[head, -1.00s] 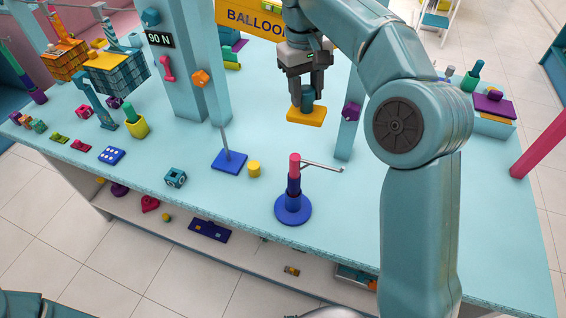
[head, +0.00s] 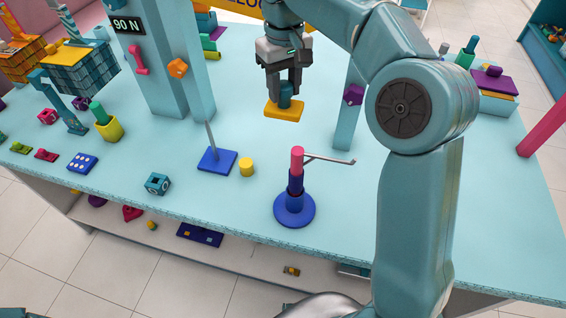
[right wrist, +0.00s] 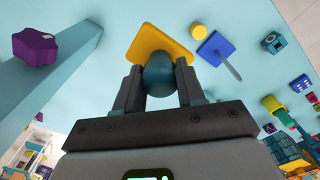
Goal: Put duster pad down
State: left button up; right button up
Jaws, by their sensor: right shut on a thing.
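The duster pad is a flat yellow block (head: 284,112) with a rounded teal knob on top. My right gripper (head: 285,90) points down with its fingers closed around the knob, and the yellow pad hangs below the fingertips. In the right wrist view the knob sits between the two fingers (right wrist: 159,78), with the yellow pad (right wrist: 160,42) beyond it. The pad is over the light teal table (head: 340,225); I cannot tell whether it touches the surface. My left gripper is not in view.
A blue plate with a thin rod (head: 217,160) and a yellow cylinder (head: 246,167) stand in front-left of the pad. A blue stand with a pink top and side arm (head: 294,208) is nearer. A teal post with a purple knob (head: 353,95) is at right. Bare table surrounds the pad.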

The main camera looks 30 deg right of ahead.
jog(key=f, duration=0.3)
jog(key=f+b, duration=0.1)
jog(key=shift+w+a+f, duration=0.15)
jog(key=shift+w+a, duration=0.2)
jog(key=shift+d+f, duration=0.15)
jog(key=shift+f, duration=7.55)
jog(key=shift+s+r, duration=0.1)
jog(key=shift+s, duration=0.2)
jog(key=shift+b, duration=0.3)
jog(key=o, duration=0.9)
jog(key=shift+w+f, duration=0.25)
jog(key=shift+o, duration=0.2)
jog(key=shift+s+r, duration=0.1)
jog(key=shift+s, duration=0.05)
